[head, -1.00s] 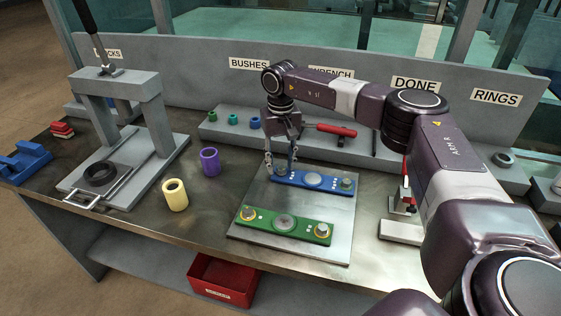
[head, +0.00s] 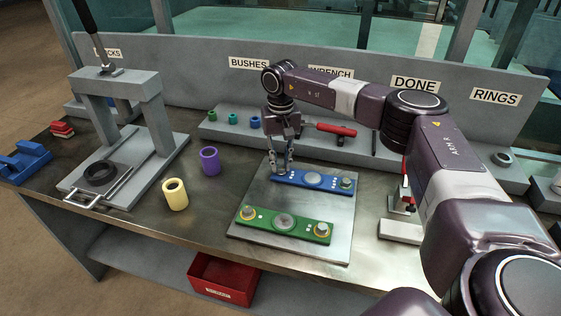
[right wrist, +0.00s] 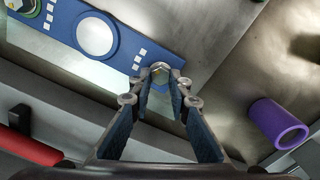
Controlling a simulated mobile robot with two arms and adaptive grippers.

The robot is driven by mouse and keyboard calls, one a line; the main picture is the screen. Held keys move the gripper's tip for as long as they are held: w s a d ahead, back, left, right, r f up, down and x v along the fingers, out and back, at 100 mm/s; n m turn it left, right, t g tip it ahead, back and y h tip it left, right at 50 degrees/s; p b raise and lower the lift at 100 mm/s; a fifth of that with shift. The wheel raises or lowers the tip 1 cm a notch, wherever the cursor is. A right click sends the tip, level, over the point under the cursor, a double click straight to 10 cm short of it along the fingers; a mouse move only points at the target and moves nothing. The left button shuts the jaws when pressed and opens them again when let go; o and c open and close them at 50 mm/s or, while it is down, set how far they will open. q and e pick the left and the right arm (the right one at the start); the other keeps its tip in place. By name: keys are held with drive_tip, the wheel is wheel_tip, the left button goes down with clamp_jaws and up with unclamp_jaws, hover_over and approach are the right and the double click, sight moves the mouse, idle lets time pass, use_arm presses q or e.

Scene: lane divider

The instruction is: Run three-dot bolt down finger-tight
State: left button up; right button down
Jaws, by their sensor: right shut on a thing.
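A blue bar (head: 313,180) lies on the grey plate (head: 345,220), with a round boss in its middle and a bolt (head: 347,183) at its right end. My right gripper (head: 279,172) is at the bar's left end, pointing down. In the right wrist view its fingertips (right wrist: 160,80) are shut on a bolt head (right wrist: 159,68) at the end of the blue bar (right wrist: 116,56). Small white marks lie on the bar beside this bolt; I cannot surely count them. The bolt's shank is hidden. My left gripper is not in view.
A green bar (head: 285,225) with two bolts lies in front of the blue one. A yellow bush (head: 175,195) and a purple bush (head: 209,161) stand left of the plate. A red-handled tool (head: 330,129) lies behind; a press (head: 120,125) stands left.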

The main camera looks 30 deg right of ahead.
drive_tip(key=m, duration=0.5)
drive_tip(key=shift+d+p, duration=0.1)
drive_tip(key=shift+p, duration=0.3)
drive_tip(key=m, duration=0.5)
drive_tip(key=shift+r+m+p, duration=0.1)
drive_tip(key=shift+m+p, duration=0.2)
drive_tip(key=shift+p, duration=0.1)
drive_tip(key=m, duration=0.5)
drive_tip(key=shift+s+d+p, duration=0.1)
drive_tip(key=shift+p, duration=0.25)
drive_tip(key=m, duration=0.6)
drive_tip(key=shift+r+p, duration=0.1)
drive_tip(key=shift+p, duration=0.3)
drive_tip(key=m+p, duration=0.1)
drive_tip(key=m, duration=0.8)
drive_tip(key=m+p, duration=0.1)
drive_tip(key=m, duration=0.2)
drive_tip(key=shift+a+r+m, duration=0.1)
drive_tip(key=shift+a+m, duration=0.1)
drive_tip(key=shift+m, duration=0.1)
drive_tip(key=m+p, duration=0.1)
drive_tip(key=m, duration=0.2)
drive_tip(key=shift+m, duration=0.3)
drive_tip(key=shift+a+m+p, duration=0.1)
drive_tip(key=shift+m+p, duration=0.5)
drive_tip(key=shift+m, duration=1)
